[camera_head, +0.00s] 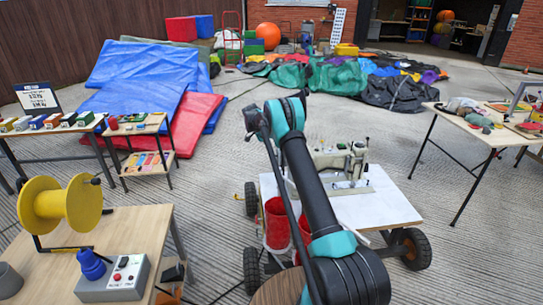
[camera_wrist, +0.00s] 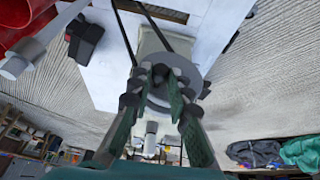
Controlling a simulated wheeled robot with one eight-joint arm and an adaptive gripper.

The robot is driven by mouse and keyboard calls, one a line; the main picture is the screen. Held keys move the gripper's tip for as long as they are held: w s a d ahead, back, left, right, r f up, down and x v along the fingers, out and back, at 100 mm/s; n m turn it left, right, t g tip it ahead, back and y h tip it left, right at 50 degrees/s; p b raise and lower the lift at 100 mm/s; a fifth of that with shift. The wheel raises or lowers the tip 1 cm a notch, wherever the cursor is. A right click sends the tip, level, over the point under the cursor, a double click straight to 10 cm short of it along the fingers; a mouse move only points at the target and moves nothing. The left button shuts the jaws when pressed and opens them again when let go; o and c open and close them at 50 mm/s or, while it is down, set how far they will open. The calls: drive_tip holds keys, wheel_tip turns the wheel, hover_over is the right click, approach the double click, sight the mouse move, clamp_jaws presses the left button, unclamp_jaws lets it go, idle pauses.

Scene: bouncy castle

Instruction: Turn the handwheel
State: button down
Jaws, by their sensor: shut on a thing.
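The handwheel (camera_wrist: 192,74) is a grey disc on the end of a pale machine body in the wrist view. The fingers cover much of the wheel, so the exact contact is hard to see. In the head view the cream sewing machine (camera_head: 345,158) stands on a white-topped cart (camera_head: 385,208). My arm crosses in front of its left side and hides the wheel and my gripper there.
Red bins (camera_head: 276,222) hang at the cart's left side. A wooden bench (camera_head: 125,228) with a yellow spool (camera_head: 62,204) and a grey control box (camera_head: 113,281) stands at lower left. Another table (camera_head: 480,135) stands right. Open concrete lies between the cart and the folded inflatables behind.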

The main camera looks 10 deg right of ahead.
drive_tip(key=shift+w+r+g, duration=0.1)
drive_tip(key=shift+w+g, duration=0.35)
drive_tip(key=shift+g, duration=0.35)
drive_tip(key=shift+w+n+g, duration=0.2)
drive_tip(key=shift+n+g, duration=0.1)
drive_tip(key=shift+g, duration=0.3)
drive_tip(key=c, duration=1.4)
unclamp_jaws()
drive_tip(key=shift+s+r+t, duration=0.1)
drive_tip(key=shift+s+t, duration=0.05)
drive_tip(key=shift+t, duration=0.25)
